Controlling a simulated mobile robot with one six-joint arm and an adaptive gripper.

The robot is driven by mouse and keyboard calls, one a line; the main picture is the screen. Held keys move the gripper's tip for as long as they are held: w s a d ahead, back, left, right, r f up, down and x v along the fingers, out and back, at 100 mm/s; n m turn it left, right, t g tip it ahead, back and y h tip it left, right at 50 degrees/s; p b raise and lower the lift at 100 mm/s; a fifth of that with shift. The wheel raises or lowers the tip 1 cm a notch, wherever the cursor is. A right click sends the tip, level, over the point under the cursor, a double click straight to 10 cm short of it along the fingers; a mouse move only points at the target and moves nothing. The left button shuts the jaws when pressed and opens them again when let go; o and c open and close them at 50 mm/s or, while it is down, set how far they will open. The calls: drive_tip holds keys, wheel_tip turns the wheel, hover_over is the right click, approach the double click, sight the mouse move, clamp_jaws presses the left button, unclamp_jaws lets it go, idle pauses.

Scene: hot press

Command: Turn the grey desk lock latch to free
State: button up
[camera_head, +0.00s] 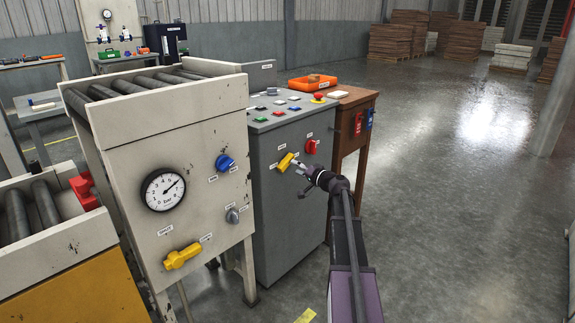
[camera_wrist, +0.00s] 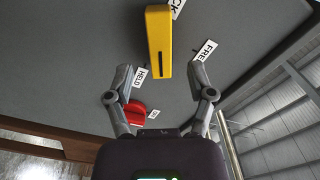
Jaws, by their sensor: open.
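The lock latch is a yellow bar handle (camera_head: 287,161) on the front of the grey desk (camera_head: 285,205). In the wrist view the yellow latch (camera_wrist: 158,40) stands upright with a dark line on its face. A HELD label (camera_wrist: 141,77) is to its left and a FREE label (camera_wrist: 207,50) to its right; another label, partly cut off, ends in "CK". My gripper (camera_head: 304,169) is just right of the latch in the head view. In the wrist view my gripper (camera_wrist: 160,76) is open and empty, its fingers apart on either side of the latch's near end; contact cannot be told.
A red knob (camera_head: 311,146) is right of the latch, also low left in the wrist view (camera_wrist: 135,113). A cream press with a gauge (camera_head: 163,189), a blue knob (camera_head: 225,162) and a yellow valve (camera_head: 183,256) stands left. A wooden cabinet (camera_head: 345,150) is behind right.

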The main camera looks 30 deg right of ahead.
sight(288, 164)
drive_tip(key=shift+x, duration=2.45)
clamp_jaws()
